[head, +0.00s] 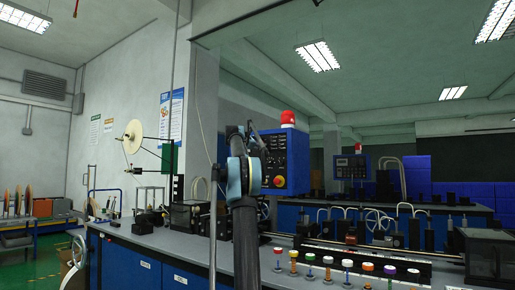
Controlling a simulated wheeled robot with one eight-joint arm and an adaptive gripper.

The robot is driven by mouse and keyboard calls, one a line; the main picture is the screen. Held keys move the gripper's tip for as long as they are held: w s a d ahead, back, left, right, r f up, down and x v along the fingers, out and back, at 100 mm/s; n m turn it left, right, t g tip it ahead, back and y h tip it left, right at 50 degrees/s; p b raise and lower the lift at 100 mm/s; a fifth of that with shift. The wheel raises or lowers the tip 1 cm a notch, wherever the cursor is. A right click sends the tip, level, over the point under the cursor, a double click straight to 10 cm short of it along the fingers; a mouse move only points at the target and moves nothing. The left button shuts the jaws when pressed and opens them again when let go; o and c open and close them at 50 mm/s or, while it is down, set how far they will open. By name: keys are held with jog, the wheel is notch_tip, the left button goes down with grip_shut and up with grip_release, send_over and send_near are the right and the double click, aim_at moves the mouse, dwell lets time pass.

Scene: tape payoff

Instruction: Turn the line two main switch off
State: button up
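A blue control box with a dark panel face (287,150) stands just right of centre, with a red beacon (288,117) on top. Its face carries several small buttons and one larger red knob (279,181) low on the left. A second, similar blue box (350,167) stands farther back to the right. No line number is legible, so I cannot tell which box belongs to line two. My arm rises in front of the nearer box and covers its left edge. My gripper (253,140) appears at the arm's upper end, dark and end-on; its fingers cannot be made out.
A long grey-topped bench with blue cabinets (152,270) runs across the front. Several colored-top spools on posts (327,262) line its near side. A thin upright pole (213,215) stands left of my arm. A white reel (133,131) is at left. Green floor (35,268) is open at far left.

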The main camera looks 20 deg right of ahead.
jog(key=shift+w+f, duration=0.1)
jog(key=shift+f, duration=0.1)
jog(key=o, duration=1)
jog(key=shift+c, duration=0.2)
jog(key=shift+o, duration=0.5)
jog(key=shift+w+a+f, duration=0.1)
jog(key=shift+w, duration=0.05)
jog(key=v, duration=1.2)
